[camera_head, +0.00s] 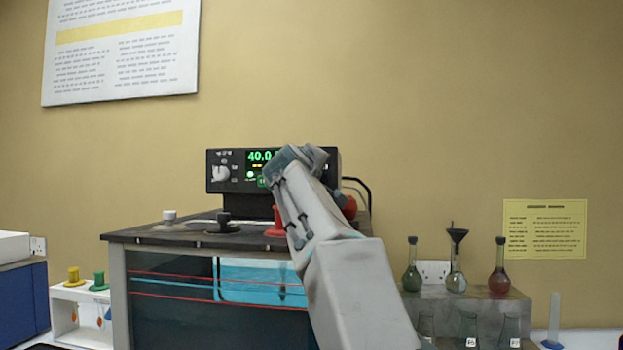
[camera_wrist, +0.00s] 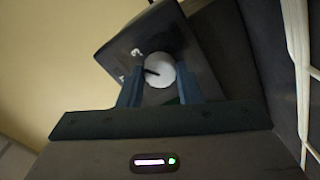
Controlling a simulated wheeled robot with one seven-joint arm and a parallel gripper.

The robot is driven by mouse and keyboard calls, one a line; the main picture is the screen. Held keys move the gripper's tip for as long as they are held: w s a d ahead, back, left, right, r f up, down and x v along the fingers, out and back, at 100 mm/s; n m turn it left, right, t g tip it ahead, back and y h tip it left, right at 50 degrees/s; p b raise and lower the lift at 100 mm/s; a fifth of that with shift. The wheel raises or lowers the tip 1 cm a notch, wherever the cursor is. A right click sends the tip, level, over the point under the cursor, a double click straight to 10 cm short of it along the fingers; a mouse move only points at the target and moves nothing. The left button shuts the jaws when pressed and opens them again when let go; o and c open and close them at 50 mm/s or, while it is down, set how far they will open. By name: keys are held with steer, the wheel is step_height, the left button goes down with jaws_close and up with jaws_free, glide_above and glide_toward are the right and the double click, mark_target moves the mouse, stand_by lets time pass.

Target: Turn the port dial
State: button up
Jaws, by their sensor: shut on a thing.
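A black control unit (camera_head: 236,158) with a lit green "40.0" display stands on the back of the bath. A white dial (camera_head: 220,173) with small labels around it is on the unit's left side, clear of my arm. My gripper (camera_head: 292,158) is at the right part of the unit's front and hides what is there. In the wrist view, a white round dial (camera_wrist: 160,70) with a black pointer line lies between the two blue fingers, and my gripper (camera_wrist: 160,79) is shut on it. I cannot read the labels beside this dial.
The bath (camera_head: 135,285) holds blue liquid; grey, black and red knobs stand on its top. Flasks (camera_head: 456,280) stand on a rack at the right. A small white rack (camera_head: 70,310) is at the left. The wall behind is close.

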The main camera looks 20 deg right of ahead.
stand_by(0.4)
steer(key=o, duration=1)
steer(key=shift+c, duration=0.2)
steer(key=shift+s, duration=0.1)
steer(key=b+v, duration=0.3)
steer(key=v, duration=1)
steer(key=shift+s+a+b, duration=0.25)
steer(key=shift+a+b, duration=0.05)
